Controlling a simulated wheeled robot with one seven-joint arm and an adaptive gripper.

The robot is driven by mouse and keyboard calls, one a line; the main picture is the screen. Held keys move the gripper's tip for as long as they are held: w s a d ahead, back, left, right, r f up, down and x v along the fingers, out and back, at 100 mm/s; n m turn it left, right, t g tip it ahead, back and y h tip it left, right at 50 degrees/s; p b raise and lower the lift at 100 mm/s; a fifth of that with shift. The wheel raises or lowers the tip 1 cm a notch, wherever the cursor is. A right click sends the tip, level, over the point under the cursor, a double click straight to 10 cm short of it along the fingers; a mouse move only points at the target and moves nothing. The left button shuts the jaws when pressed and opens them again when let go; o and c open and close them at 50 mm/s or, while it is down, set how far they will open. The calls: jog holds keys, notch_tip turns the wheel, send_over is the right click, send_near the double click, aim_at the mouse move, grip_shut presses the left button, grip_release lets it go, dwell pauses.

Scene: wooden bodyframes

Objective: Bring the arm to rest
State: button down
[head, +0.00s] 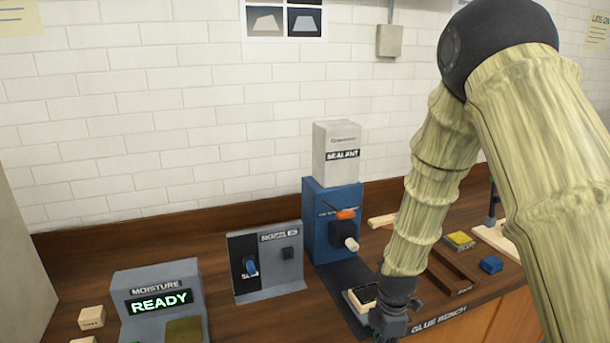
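My arm comes in from the right side of the head view, with a wood-textured upper link, a black elbow joint and a forearm pointing down. My gripper (388,322) is at the bottom of the view, low over the front of the bench. Its fingers are dark and partly cut off by the lower edge, so I cannot see whether they are open or shut. A pale block with a dark top (361,299) lies just left of the gripper on the dark base of the sealant dispenser (333,225). I cannot tell whether the gripper touches it.
The bench holds a grey moisture unit reading READY (158,300), a grey nozzle panel (267,262), a dark wooden tray (462,268), a yellow-topped block (459,241) and a blue block (490,264). Small pale blocks (92,317) lie far left. A brick wall (150,100) stands behind.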

jog(key=s+d+f+m+b, duration=0.1)
jog(key=s+f+m+b, duration=0.1)
jog(key=s+f+m, duration=0.7)
jog(key=s+d+f+m+b, duration=0.2)
jog(key=s+f+m, duration=0.7)
jog(key=s+f, duration=0.9)
jog(key=shift+s+m, duration=0.4)
jog(key=shift+s, duration=2.2)
